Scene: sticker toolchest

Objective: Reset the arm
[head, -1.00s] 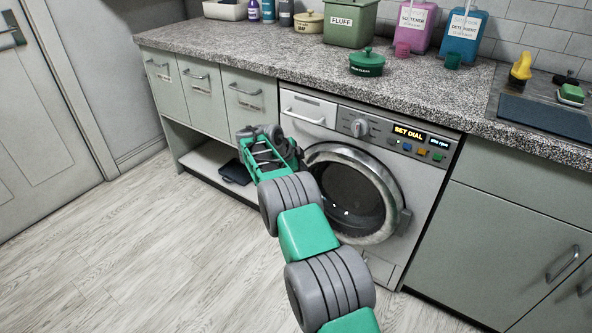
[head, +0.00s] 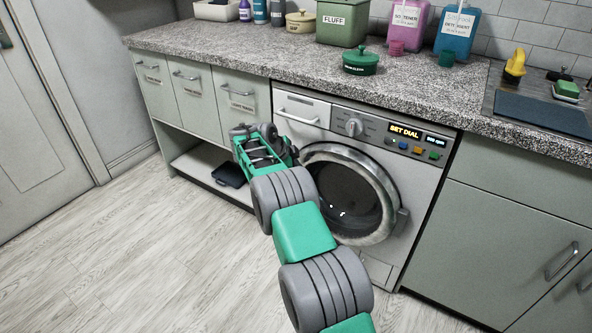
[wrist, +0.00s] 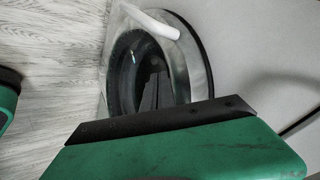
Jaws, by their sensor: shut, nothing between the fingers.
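My green and grey arm reaches up from the bottom of the head view. My gripper (head: 260,143) is at its far end, in front of the cabinet drawers and left of the washing machine's door. It is shut and holds nothing; its fingertips are hard to make out. The washing machine (head: 318,108) stands under the counter, its round glass door (head: 350,200) looking closed. Its display reads "SET DIAL". In the wrist view, the round door (wrist: 195,62) shows beyond a green and black part of my own body.
The speckled counter (head: 215,50) carries a green lidded pot (head: 360,62), a FLUFF bin (head: 342,24) and pink and blue dispensers. A dark folded item (head: 229,174) lies on the low shelf. The wooden floor at left is clear.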

